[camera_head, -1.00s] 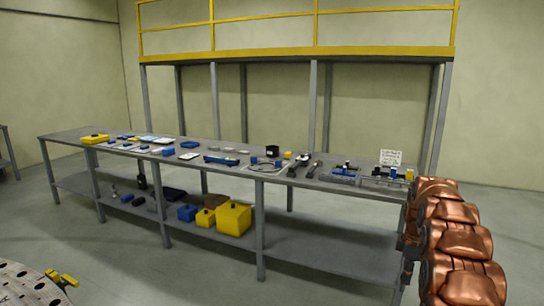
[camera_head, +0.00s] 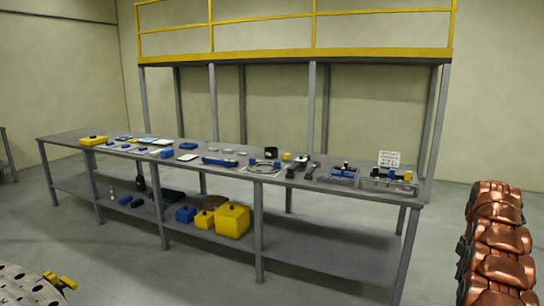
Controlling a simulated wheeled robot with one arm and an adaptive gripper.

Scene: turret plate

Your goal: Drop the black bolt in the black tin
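A small black cylindrical container (camera_head: 271,153), which looks like the black tin, stands upright on the long grey bench (camera_head: 330,222), towards its back edge right of the middle. I cannot make out the black bolt among the small parts at this distance. Two dark elongated pieces lie on the bench just right of the tin, the nearer one (camera_head: 292,170) and the farther one (camera_head: 312,170), too small to identify. My gripper is not in view.
A small yellow block (camera_head: 286,156) stands beside the tin. A blue tool (camera_head: 219,161) and a white sign (camera_head: 389,158) are also on the bench. Yellow boxes (camera_head: 232,219) sit on the lower shelf. A round perforated plate (camera_head: 22,287) is at lower left. Open floor lies before the bench.

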